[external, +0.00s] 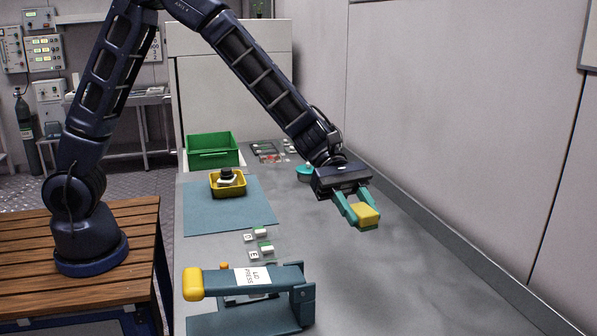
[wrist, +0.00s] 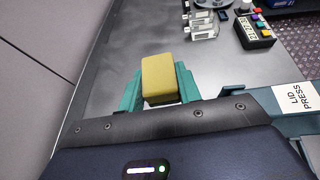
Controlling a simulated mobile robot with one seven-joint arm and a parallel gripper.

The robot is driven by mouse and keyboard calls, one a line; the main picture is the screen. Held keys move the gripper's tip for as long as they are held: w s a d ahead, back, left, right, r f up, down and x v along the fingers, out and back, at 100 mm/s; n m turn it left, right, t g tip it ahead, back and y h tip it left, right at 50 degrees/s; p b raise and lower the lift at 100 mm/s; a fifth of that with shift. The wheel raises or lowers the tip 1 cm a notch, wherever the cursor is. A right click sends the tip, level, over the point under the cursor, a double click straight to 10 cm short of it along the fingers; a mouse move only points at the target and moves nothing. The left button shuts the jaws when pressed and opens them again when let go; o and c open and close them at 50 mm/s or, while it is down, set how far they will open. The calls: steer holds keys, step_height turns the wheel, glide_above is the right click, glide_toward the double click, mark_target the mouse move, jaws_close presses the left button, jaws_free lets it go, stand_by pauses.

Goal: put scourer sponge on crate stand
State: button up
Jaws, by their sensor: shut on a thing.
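The scourer sponge (external: 369,213) is a yellow block held between the teal fingers of my gripper (external: 358,212). My gripper is shut on it over the right side of the grey bench (external: 345,285). In the wrist view the sponge (wrist: 160,76) sits upright between the fingertips (wrist: 160,88), with clear bench around it. I cannot tell its exact height above the bench. I cannot surely pick out the crate stand; a green crate (external: 212,158) stands at the back left of the bench, away from my gripper.
A yellow tray (external: 228,190) with a dark-topped item is on a blue mat (external: 205,218). A teal lid press (external: 255,280) stands at the front. Small labelled blocks (external: 267,250) lie between them. A teal round container (external: 305,173) is behind my gripper. A wall runs along the right.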

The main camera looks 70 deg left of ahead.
mark_target(346, 310)
steer(key=shift+m+g, duration=0.6)
steer(key=shift+g, duration=0.1)
steer(key=f, duration=0.6)
steer(key=s+d+f, duration=0.1)
steer(key=f, duration=0.5)
steer(key=s+d+f, duration=0.1)
steer(key=f, duration=0.6)
steer(key=shift+s+d, duration=0.2)
steer(key=shift+d, duration=0.05)
steer(key=shift+f, duration=0.15)
steer(key=o, duration=1)
steer(key=shift+c, duration=0.2)
